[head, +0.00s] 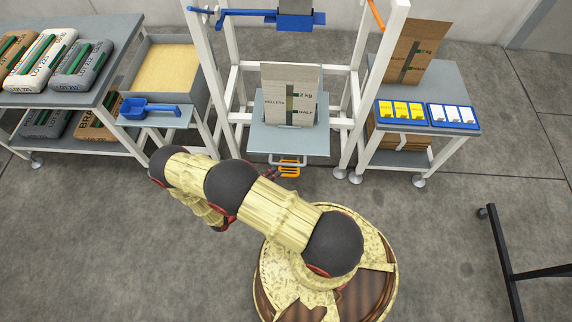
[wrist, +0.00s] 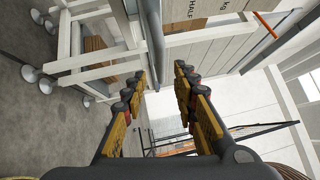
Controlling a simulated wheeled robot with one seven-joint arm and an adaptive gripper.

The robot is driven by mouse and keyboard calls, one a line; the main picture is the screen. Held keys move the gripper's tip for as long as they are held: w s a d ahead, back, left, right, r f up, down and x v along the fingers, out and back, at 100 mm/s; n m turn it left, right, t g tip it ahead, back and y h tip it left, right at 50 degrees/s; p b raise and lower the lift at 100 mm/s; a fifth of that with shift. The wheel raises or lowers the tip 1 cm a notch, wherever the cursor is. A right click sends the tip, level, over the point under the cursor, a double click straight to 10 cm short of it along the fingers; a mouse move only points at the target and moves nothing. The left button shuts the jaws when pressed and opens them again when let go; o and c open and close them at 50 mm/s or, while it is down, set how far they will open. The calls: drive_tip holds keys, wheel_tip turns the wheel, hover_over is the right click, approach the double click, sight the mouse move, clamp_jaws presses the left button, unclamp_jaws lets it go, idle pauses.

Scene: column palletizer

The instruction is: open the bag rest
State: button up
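The bag rest appears to be the grey-blue tray (head: 265,138) low in the white frame, with a pale bar handle (head: 288,158) on its front. A paper bag marked PELLETS 2 kg (head: 275,95) stands upright on it. My gripper (head: 289,169) shows as orange fingers at that handle, partly hidden by my arm. In the wrist view my gripper (wrist: 160,78) is open, with its fingers apart. A grey bar (wrist: 156,50) runs down towards the gap between the fingertips. I cannot tell whether the fingers touch it.
A blue scoop (head: 150,108) lies on a side shelf beside a bin of grain (head: 165,65). Filled sacks (head: 50,55) lie on the left rack. The right table holds a blue tray of cards (head: 428,114) and another bag (head: 415,50). The floor to the right is mostly clear.

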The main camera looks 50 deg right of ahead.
sight(286, 164)
drive_tip(key=shift+s+d+r+b, duration=0.1)
drive_tip(key=shift+d+r+b, duration=0.1)
drive_tip(key=shift+d, duration=0.95)
drive_tip(key=shift+s+d+r+b, duration=0.15)
drive_tip(key=shift+d+b, duration=0.1)
drive_tip(key=shift+d, duration=0.9)
drive_tip(key=shift+s+d+r+b, duration=0.1)
drive_tip(key=shift+d+b, duration=0.1)
drive_tip(key=shift+d, duration=0.95)
drive_tip(key=shift+c, duration=0.4)
clamp_jaws()
